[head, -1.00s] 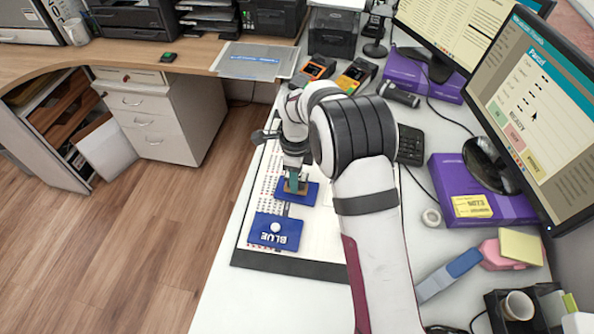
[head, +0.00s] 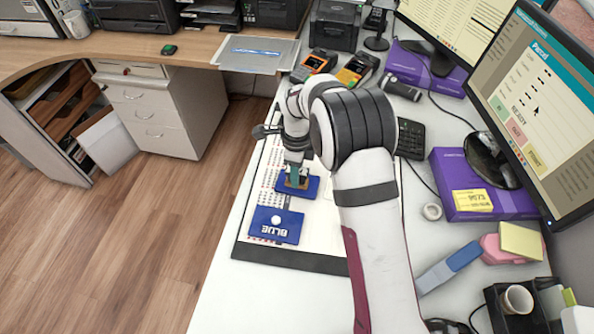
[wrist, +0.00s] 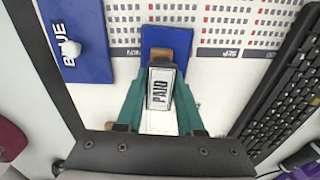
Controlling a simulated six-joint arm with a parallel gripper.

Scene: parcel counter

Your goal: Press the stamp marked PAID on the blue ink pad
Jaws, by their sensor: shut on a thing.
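The stamp (wrist: 160,88) shows a white label reading PAID in the wrist view. My gripper (wrist: 162,82) is shut on it, one green finger on each side. In the head view my gripper (head: 296,172) points down over the open blue ink pad (head: 311,187), with the stamp's wooden base (head: 297,183) over the pad's middle. The base seems to rest on the pad, but the inking face is hidden. The pad also shows behind the stamp in the wrist view (wrist: 165,34). Its lid, marked BLUE (head: 280,231), lies beside it with a white knob.
Pad and lid lie on a desk mat with a printed calendar sheet (head: 318,232). A black keyboard (head: 411,139) is to the right, with a purple box (head: 450,180) beyond it. The desk's left edge is close to the lid. Bare desk lies in front of the mat.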

